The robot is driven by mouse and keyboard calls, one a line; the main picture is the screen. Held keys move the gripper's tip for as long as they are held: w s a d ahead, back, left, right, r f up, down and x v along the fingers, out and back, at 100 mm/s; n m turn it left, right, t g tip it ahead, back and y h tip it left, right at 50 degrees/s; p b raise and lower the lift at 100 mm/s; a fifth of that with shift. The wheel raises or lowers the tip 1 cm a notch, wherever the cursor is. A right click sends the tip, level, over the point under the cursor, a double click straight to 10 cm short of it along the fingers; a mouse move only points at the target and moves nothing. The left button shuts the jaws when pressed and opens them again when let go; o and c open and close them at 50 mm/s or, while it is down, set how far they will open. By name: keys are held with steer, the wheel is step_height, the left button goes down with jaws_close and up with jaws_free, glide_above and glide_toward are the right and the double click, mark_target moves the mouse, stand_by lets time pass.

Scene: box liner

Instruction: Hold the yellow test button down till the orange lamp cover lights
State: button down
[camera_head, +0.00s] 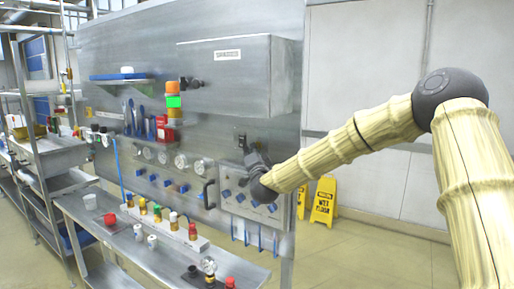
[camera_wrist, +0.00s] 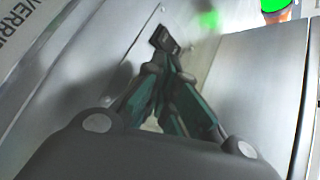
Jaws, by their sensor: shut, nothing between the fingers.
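The lamp stack stands on the grey panel in the head view. Its orange lamp cover (camera_head: 173,88) on top looks unlit, and the green section (camera_head: 174,101) below it glows bright. The wrist view shows the green glow (camera_wrist: 274,5) and an orange part (camera_wrist: 275,18) at the top right edge.
A grey box (camera_head: 235,75) juts from the panel above my gripper. A black handle (camera_head: 208,194) and blue knobs (camera_head: 240,197) are below. A bench (camera_head: 150,262) with small coloured items runs along the front. Yellow wet-floor signs (camera_head: 322,202) stand at right.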

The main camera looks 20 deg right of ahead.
steer(key=shift+w+d, duration=0.2)
steer(key=shift+d, duration=0.15)
stand_by(1.2)
steer(key=shift+a+b, duration=0.1)
steer(key=shift+b, duration=0.2)
steer(key=shift+s+a+f+b, duration=0.1)
steer(key=shift+s+a+b, duration=0.2)
steer(key=shift+s+a, duration=0.2)
steer(key=shift+a, duration=0.05)
steer(key=s+a+b, duration=0.1)
steer(key=a, duration=0.1)
steer(key=s+a, duration=0.2)
steer(key=shift+b, duration=0.35)
stand_by(0.5)
